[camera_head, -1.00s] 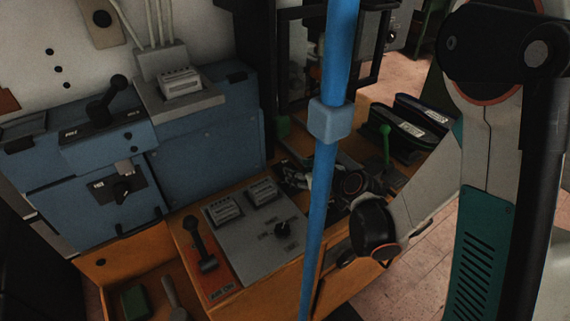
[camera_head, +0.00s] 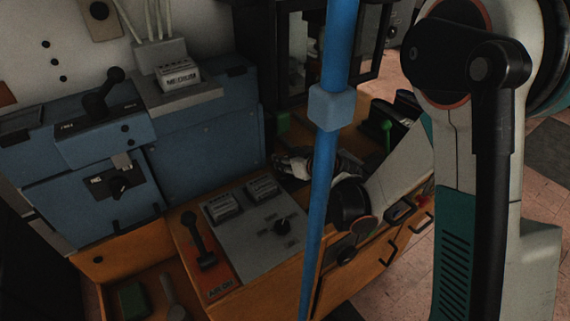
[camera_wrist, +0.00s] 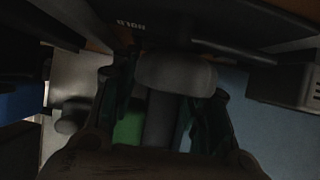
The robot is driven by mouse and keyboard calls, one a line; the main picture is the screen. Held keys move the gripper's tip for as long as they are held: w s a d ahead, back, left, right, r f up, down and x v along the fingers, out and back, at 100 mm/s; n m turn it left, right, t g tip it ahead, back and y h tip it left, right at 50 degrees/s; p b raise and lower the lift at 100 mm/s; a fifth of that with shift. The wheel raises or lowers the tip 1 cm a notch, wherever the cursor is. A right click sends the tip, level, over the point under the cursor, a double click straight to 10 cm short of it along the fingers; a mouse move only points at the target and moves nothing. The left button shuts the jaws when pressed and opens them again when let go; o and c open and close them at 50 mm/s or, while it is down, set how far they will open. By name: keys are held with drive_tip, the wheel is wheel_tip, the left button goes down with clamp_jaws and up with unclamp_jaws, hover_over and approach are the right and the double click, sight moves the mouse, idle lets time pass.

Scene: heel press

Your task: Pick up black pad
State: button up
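My gripper (camera_head: 290,164) reaches left over the bench beside the blue machine in the head view, partly hidden by the blue pole. In the wrist view my gripper (camera_wrist: 168,92) has its dark fingers apart, with a grey rounded knob on a stem (camera_wrist: 176,74) seen between them. I cannot tell whether they touch it. A dark flat piece with light lettering (camera_wrist: 200,22) spans the top of the wrist view. A black shoe-shaped piece (camera_head: 407,102) stands at the back of the bench, mostly hidden by my arm. I cannot tell which of these is the black pad.
A blue pole (camera_head: 322,170) crosses the head view. The blue machine (camera_head: 205,150) stands left of my gripper. A grey control panel (camera_head: 252,222) and a lever (camera_head: 200,245) are in front.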

clamp_jaws()
drive_tip(key=c, duration=0.7)
unclamp_jaws()
drive_tip(key=shift+r, duration=0.1)
